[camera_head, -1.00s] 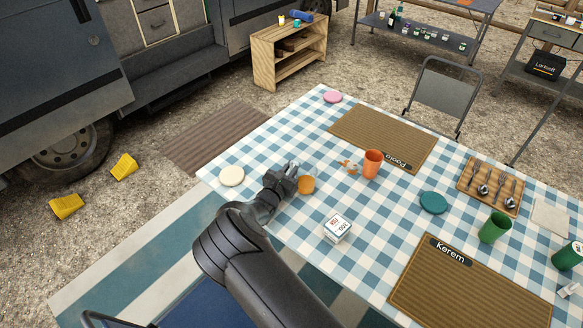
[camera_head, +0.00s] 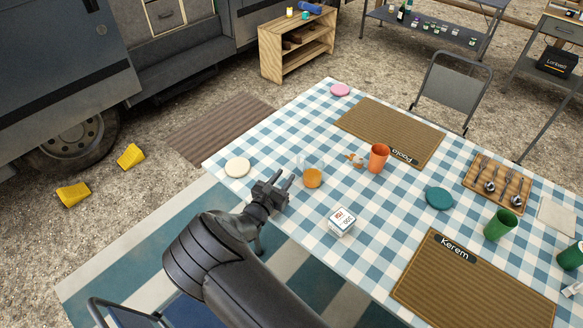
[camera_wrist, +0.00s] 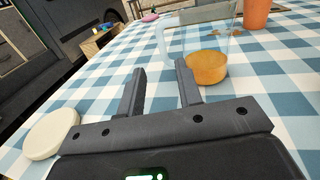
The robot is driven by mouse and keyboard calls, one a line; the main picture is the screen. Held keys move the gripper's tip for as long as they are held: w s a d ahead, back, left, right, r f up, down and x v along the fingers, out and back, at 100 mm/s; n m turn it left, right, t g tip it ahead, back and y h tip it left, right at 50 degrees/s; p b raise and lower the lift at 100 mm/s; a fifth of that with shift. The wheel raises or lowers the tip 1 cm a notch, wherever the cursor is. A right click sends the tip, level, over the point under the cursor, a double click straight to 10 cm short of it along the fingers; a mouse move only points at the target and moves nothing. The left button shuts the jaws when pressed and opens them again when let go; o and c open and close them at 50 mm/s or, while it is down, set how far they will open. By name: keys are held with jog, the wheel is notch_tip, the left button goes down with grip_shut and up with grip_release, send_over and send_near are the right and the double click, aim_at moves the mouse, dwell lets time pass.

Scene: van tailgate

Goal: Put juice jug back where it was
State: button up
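The juice jug (camera_head: 312,177) is a clear vessel with orange juice at its bottom. It stands upright on the checked tablecloth, left of the orange cup (camera_head: 378,157). In the wrist view the jug (camera_wrist: 207,67) is just beyond my fingers, with its clear handle toward the left. My gripper (camera_head: 283,182) is open and empty at the table's near edge, a short way left of the jug and apart from it. Its two spread fingers (camera_wrist: 160,85) show in the wrist view with only tablecloth between them.
A white round disc (camera_head: 237,167) lies left of my gripper. A small white box (camera_head: 341,222) stands in front of the jug. Two woven placemats, a teal disc (camera_head: 439,198) and a green cup (camera_head: 500,224) are farther right. Brown spots lie beside the orange cup.

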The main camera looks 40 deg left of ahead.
jog(key=shift+s+d, duration=0.25)
jog(key=shift+s, duration=1)
